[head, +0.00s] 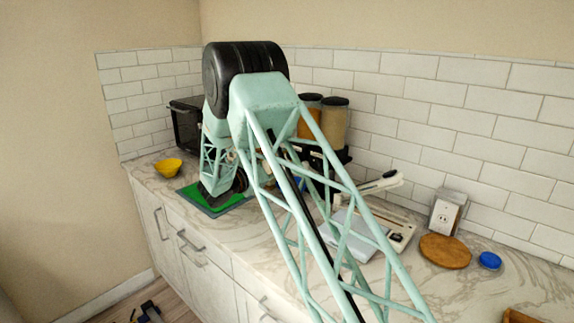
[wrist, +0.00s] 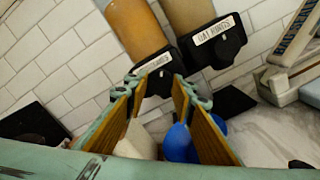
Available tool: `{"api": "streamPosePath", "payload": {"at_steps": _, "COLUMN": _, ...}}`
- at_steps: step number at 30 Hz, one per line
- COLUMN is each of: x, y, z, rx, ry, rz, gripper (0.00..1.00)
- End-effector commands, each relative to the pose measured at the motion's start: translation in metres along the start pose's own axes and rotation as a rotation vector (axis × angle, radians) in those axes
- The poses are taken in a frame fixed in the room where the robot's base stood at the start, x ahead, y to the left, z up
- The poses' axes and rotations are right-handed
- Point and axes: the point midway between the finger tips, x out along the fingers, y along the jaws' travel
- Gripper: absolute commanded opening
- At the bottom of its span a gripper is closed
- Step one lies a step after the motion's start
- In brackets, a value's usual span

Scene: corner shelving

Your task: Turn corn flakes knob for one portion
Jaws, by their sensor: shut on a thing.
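The corn flakes dispenser is a clear cylinder of orange flakes (wrist: 137,27) with a black base and a white label, only partly readable. It also shows in the head view, partly behind my arm (head: 309,117). Its black knob (wrist: 160,83) is below the label. My gripper (wrist: 159,88) has its two fingers on either side of this knob and is shut on it. The fingertips hide part of the knob. In the head view my arm hides the gripper and the knob.
A second dispenser (wrist: 190,14), labelled like oat rounds, stands close on the right. A blue object (wrist: 180,143) and a white object (wrist: 136,142) show below between my fingers. A yellow bowl (head: 168,168), a green mat (head: 190,193) and a round wooden board (head: 445,251) are on the counter.

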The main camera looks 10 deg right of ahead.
Motion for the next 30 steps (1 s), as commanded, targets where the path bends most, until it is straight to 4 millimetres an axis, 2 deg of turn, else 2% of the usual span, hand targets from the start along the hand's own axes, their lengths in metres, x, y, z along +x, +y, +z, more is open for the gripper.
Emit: {"api": "streamPosePath", "payload": {"at_steps": 30, "x": -0.0001, "y": -0.0002, "z": -0.0006, "rx": 0.671, "ry": 0.001, "rz": 0.000, "gripper": 0.13}}
